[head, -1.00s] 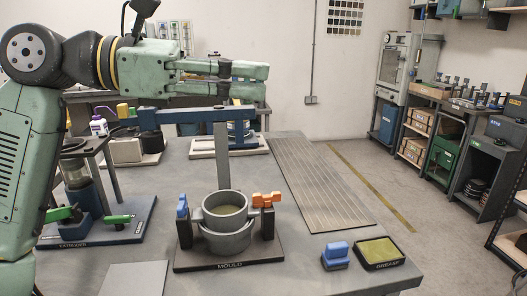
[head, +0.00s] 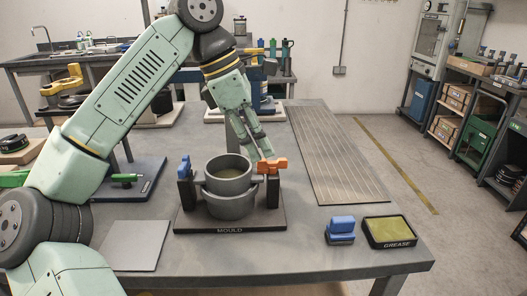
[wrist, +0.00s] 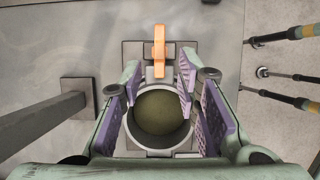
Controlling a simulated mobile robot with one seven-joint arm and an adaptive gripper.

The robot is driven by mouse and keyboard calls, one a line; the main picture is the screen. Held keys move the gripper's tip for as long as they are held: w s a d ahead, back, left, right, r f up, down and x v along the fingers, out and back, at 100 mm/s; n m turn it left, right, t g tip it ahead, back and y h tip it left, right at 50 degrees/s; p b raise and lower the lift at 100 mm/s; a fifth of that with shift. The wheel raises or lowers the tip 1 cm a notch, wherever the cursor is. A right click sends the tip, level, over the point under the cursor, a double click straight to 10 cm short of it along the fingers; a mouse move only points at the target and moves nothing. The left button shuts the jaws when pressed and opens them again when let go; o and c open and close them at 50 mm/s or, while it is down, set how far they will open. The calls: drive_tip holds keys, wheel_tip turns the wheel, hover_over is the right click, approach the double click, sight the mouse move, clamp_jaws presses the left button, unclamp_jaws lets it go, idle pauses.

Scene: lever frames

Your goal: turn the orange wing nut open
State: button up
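The orange wing nut (head: 272,166) sits on the right-hand post of the mould (head: 230,188), which stands on a dark base plate. In the wrist view the orange wing nut (wrist: 159,50) is a narrow bar pointing away from me, above the round mould cup (wrist: 160,112). My gripper (head: 262,154) reaches down from above, with its fingertips close to the orange nut. In the wrist view my gripper (wrist: 159,68) is open, with a purple-padded finger on either side and the nut roughly centred between and just beyond the tips. I see no contact.
A blue wing nut (head: 186,167) sits on the mould's left post. A blue block (head: 340,230) and a grease tray (head: 390,246) stand to the right on the table. A grey plate (head: 135,246) lies to the left. A ribbed mat (head: 335,160) lies behind at right.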

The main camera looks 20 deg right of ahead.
sight(272, 166)
drive_tip(key=shift+x, duration=1.4)
drive_tip(key=shift+c, duration=0.2)
clamp_jaws()
